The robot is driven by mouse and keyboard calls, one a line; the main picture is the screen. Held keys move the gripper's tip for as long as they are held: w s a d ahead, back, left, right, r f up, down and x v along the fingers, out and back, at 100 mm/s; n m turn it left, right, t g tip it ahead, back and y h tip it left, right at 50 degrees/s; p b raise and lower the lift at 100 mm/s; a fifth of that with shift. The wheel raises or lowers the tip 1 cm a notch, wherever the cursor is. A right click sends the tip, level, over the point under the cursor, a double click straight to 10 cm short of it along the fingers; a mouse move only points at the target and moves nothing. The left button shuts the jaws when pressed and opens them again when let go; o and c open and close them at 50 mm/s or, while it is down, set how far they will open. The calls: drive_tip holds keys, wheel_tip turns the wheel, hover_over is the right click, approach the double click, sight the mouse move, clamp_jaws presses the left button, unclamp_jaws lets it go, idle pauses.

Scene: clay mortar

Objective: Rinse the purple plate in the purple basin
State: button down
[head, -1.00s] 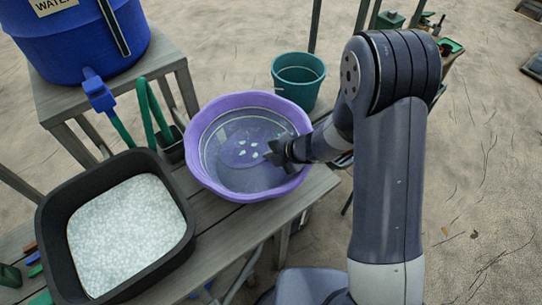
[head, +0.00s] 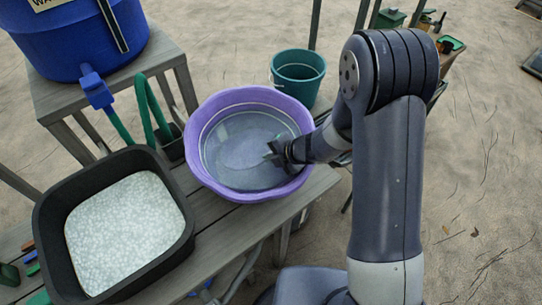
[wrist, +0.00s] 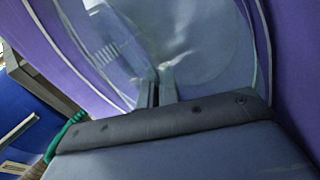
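The purple basin (head: 206,177) stands on the grey wooden bench and holds cloudy, bluish-grey water. A faint pale oval, which looks like the purple plate (head: 240,152), lies under the water; its colour is washed out. In the wrist view the plate (wrist: 195,45) shows as a pale round shape beyond the fingers. My gripper (head: 271,152) reaches into the basin from the right, at the plate's right edge. In the wrist view my gripper's fingers (wrist: 157,88) are close together at the plate's near edge and look closed on it. The exact contact is blurred by the water.
A black tub (head: 182,238) of white, foamy-looking contents stands left of the basin. A blue water barrel (head: 60,50) with a tap and green hose (head: 146,105) stands at upper left. A teal bucket (head: 299,76) stands behind the basin. Sandy ground lies to the right.

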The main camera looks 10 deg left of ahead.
drive_tip(key=shift+s+d+p, duration=0.1)
drive_tip(key=shift+p, duration=0.25)
idle(2.1)
